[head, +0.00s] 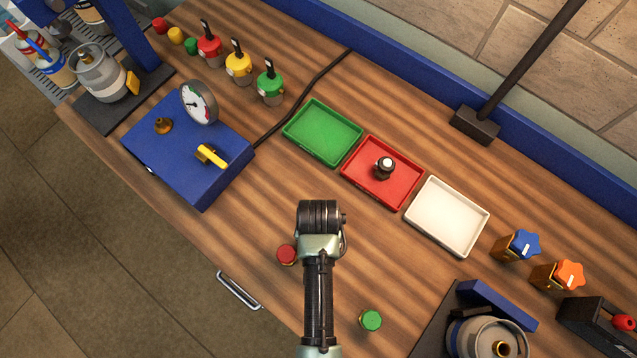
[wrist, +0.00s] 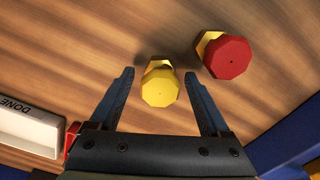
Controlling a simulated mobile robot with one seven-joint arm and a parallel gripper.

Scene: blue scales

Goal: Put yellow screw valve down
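The yellow screw valve (wrist: 160,88) has a faceted yellow knob and appears to stand on the wooden bench. In the wrist view it sits between the two spread fingers of my gripper (wrist: 160,76), with a gap on each side. My gripper is open, with nothing clamped. In the head view my wrist and arm hide the yellow valve and my fingertips. The red screw valve (wrist: 228,57), with a brass-coloured body, stands just right of my right finger; it also shows left of my arm in the head view (head: 287,254).
A green-topped valve (head: 370,320) stands right of my arm. Green (head: 308,112), red (head: 353,175) and white (head: 447,216) trays lie beyond my gripper; a dark-knobbed part sits in the red one. A blue gauge box (head: 175,165) is at left. Bench between is clear.

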